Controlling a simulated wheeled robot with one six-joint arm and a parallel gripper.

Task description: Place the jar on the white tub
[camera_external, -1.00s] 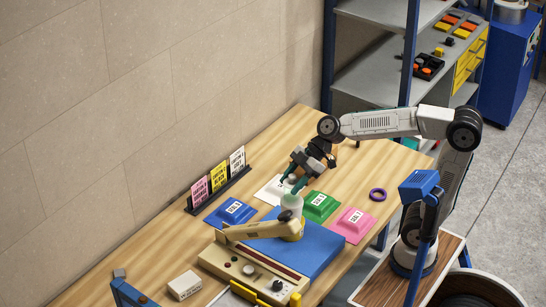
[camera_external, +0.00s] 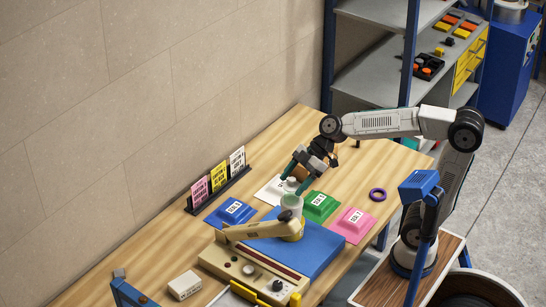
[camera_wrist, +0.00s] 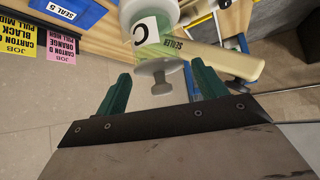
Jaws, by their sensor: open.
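In the wrist view the jar (camera_wrist: 145,28) shows a white label with a "C" and a knobbed stopper (camera_wrist: 158,76). The white tub (camera_external: 269,194) lies behind the jar and is partly hidden by my gripper. My gripper (camera_external: 294,181) is open at the jar's top. In the wrist view its two green fingers (camera_wrist: 160,82) are on either side of the stopper, with gaps. I cannot tell what the jar's base rests on.
The beige press (camera_external: 262,228), with its blue bed (camera_external: 320,250), is just in front. Blue (camera_external: 230,212), green (camera_external: 321,207) and pink (camera_external: 353,224) tubs lie around the jar. A card rack (camera_external: 222,190) stands at the wall. A purple ring (camera_external: 377,194) lies right.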

